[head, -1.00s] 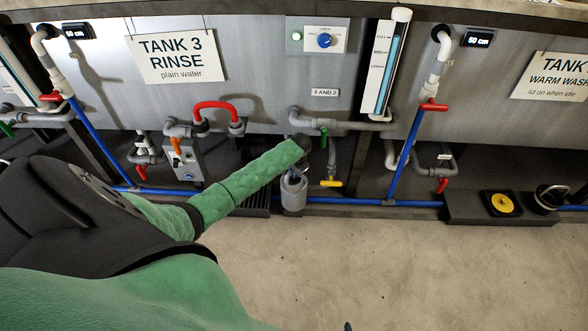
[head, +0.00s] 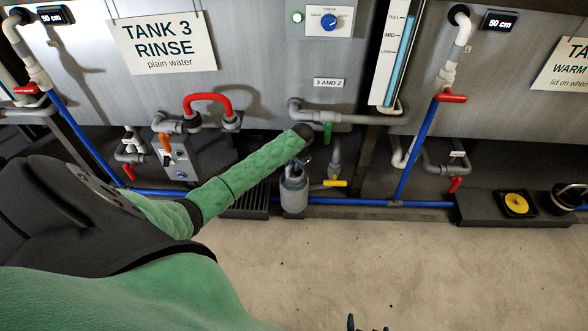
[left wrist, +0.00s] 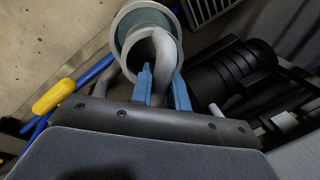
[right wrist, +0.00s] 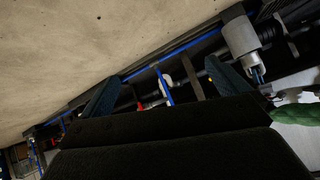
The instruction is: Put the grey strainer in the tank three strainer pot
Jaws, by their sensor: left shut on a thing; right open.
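The strainer pot (head: 294,196) is a grey upright cylinder under tank three, low by the floor edge. It also shows in the right wrist view (right wrist: 241,36). My left gripper (head: 300,166) is just above the pot's mouth, mostly hidden by my arm. In the left wrist view its blue fingers (left wrist: 163,88) are shut on a curved grey handle, which I take as the grey strainer's (left wrist: 168,56). A round grey rim lies just beyond; I cannot tell how far the strainer sits inside the pot. My right gripper (right wrist: 162,88) is open and empty, its tips at the bottom of the head view (head: 368,325).
A yellow-handled valve (head: 335,183) and a green-handled valve (head: 327,133) are close right of the pot. A dark floor grate (head: 250,207) is left of it. A low black ledge (head: 485,213) stands right. The floor in front is clear.

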